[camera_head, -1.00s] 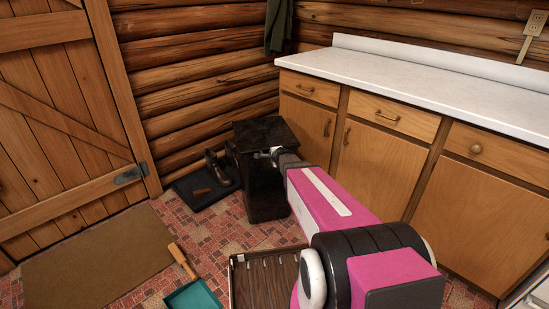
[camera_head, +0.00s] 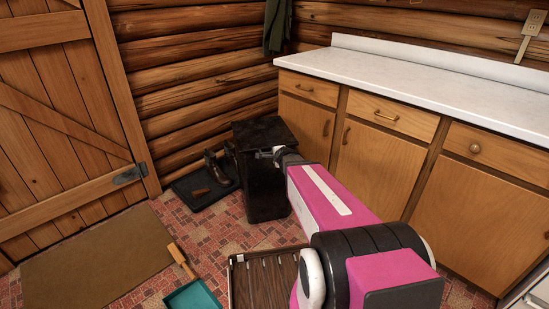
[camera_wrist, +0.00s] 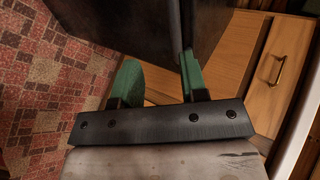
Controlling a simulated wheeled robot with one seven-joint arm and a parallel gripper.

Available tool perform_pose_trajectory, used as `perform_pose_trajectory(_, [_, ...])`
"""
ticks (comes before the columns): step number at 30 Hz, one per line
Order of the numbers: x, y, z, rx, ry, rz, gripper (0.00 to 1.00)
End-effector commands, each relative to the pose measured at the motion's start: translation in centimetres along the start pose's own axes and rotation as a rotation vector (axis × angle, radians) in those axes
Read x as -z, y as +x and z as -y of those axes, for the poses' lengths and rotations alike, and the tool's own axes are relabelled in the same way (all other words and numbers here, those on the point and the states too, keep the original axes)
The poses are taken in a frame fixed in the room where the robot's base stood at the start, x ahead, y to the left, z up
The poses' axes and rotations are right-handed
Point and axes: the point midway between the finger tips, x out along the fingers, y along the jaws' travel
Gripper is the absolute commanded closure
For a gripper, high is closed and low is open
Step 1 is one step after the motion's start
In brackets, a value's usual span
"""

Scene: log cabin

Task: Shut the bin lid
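The bin is a tall dark box standing on the tiled floor, with its front side (camera_head: 262,195) facing me. Its dark lid (camera_head: 262,130) looks about flat across the top; I cannot tell whether it sits fully down. My gripper (camera_head: 262,153) is at the upper front of the bin, close to the top edge. In the wrist view, the two green fingers of my gripper (camera_wrist: 160,75) stand apart with nothing held between them. The dark bin (camera_wrist: 130,25) fills the area just beyond them. The right finger overlaps a bin edge; contact is unclear.
Wooden cabinets (camera_head: 375,165) with a pale counter stand close on the right. Boots on a dark tray (camera_head: 190,200) lie left of the bin. A brown slatted rack (camera_head: 265,283) and a teal dustpan (camera_head: 193,297) are in front. A doormat (camera_head: 95,265) lies at the left.

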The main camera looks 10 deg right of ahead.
Motion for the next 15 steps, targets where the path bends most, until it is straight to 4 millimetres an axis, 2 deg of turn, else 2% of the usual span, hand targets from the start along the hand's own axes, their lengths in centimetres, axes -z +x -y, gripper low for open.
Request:
perform_pose_trajectory(1, [-0.1, -1.5, -0.1, 0.001, 0.000, 0.000, 0.60])
perform_pose_trajectory(6, [0.0, -3.8, -0.1, 0.001, 0.000, -0.001, 0.60])
perform_pose_trajectory(15, [0.0, -4.2, 0.0, 0.000, 0.000, 0.000, 0.60])
